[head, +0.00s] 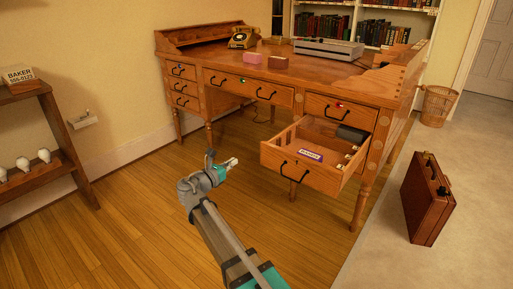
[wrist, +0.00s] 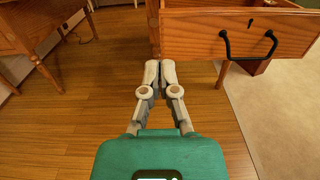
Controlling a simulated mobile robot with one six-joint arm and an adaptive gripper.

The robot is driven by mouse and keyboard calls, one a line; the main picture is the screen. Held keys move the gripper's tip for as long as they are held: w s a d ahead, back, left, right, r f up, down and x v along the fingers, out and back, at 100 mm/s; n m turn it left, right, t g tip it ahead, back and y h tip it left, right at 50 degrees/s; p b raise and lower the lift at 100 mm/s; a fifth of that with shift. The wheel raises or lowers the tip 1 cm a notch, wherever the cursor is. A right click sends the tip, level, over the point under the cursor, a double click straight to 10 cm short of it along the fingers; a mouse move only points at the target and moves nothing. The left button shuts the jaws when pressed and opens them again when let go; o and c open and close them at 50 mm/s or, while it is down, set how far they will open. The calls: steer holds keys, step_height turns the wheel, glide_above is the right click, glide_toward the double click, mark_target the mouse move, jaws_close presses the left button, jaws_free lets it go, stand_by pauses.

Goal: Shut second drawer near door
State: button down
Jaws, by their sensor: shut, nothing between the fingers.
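The second drawer (head: 325,178) in the desk's right-hand column, on the side near the door (head: 492,55), is pulled well out. Its front has a black bar handle (head: 294,171). Inside are a dark object (head: 351,133), a white-and-purple label-like piece (head: 310,155) and small items along the right side. The drawer above it (head: 340,110) is shut. My gripper (head: 233,162) is shut and empty, to the left of the open drawer's front and apart from it. In the wrist view, the fingertips (wrist: 160,72) point forward, below and left of the drawer front (wrist: 200,36) and its handle (wrist: 248,43).
The wooden desk (head: 330,75) carries a telephone (head: 244,38), a pink box and a grey machine (head: 328,48). A brown briefcase (head: 428,200) stands on the pale floor at right. A shelf (head: 40,150) stands at left. The wood floor before the desk is clear.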

mark_target(261, 143)
steer(key=shift+w+d, duration=0.1)
steer(key=x, duration=1.3)
steer(key=shift+w+d, duration=0.25)
steer(key=shift+d, duration=0.05)
steer(key=shift+w+a, duration=0.1)
steer(key=shift+w, duration=0.05)
